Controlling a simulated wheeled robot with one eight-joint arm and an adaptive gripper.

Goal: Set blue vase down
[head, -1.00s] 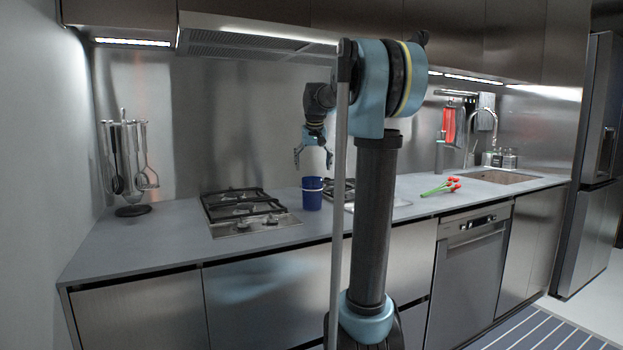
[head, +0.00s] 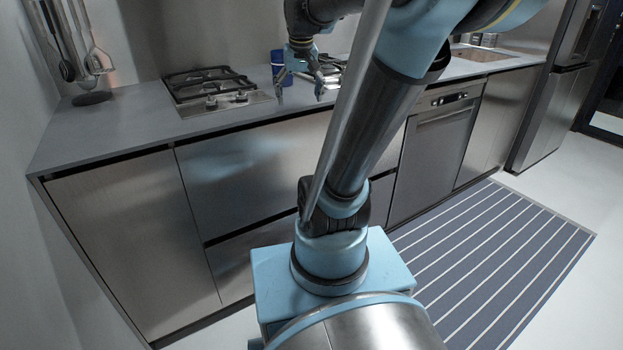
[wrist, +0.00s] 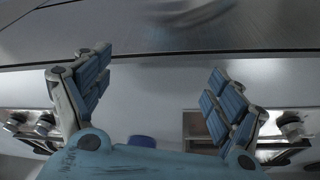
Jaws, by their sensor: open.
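The blue vase (head: 277,62) stands upright on the grey counter (head: 120,125), just right of the left gas hob. It is partly hidden behind my gripper (head: 300,92) in the head view. My gripper is open and empty, in front of the vase and apart from it. In the wrist view the open fingers (wrist: 160,68) have nothing between them. A small piece of the blue vase (wrist: 141,141) shows at the bottom of that view, behind the gripper's palm.
The left gas hob (head: 210,88) is beside the vase, and another hob (head: 330,70) is partly hidden behind my arm. Hanging utensils (head: 75,45) stand at the far left. The counter's left part is clear. A striped runner (head: 490,255) lies on the floor at right.

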